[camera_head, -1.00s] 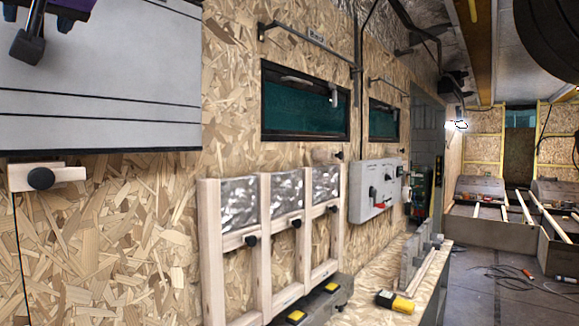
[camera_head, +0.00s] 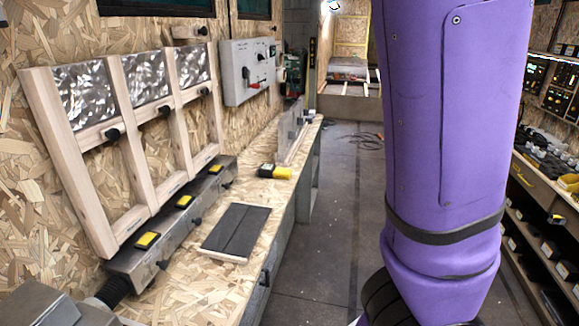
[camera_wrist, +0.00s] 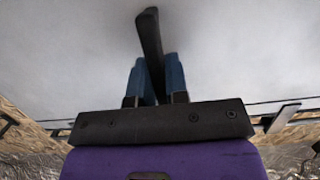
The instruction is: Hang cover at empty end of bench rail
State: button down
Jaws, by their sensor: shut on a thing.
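In the wrist view my gripper (camera_wrist: 154,78) has its two blue fingers closed around a black handle (camera_wrist: 149,35). The handle stands out from a broad, plain pale grey panel (camera_wrist: 235,55) that fills most of that view; I cannot tell for certain that it is the cover. The panel's edge shows low in the view, with chipboard wall beyond. The head view shows neither gripper nor panel now. There, a bench (camera_head: 176,286) carries a grey rail (camera_head: 160,235) with yellow blocks along it. A wooden frame with foil panels (camera_head: 85,95) and black knobs stands behind the rail.
A dark flat panel (camera_head: 236,230) lies on the bench near its front edge, with a yellow-black tool (camera_head: 275,171) beyond. A grey control box (camera_head: 248,72) is on the wall. Shelves (camera_head: 545,195) line the right side. Clear floor (camera_head: 318,225) lies between; my purple arm blocks part.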

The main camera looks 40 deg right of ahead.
jog(key=shift+r, duration=0.2)
jog(key=shift+r, duration=1.25)
jog(key=f+v, duration=0.3)
jog(key=v, duration=1.2)
jog(key=shift+s+d, duration=0.45)
jog(key=shift+s, duration=0.05)
jog(key=shift+r, duration=0.1)
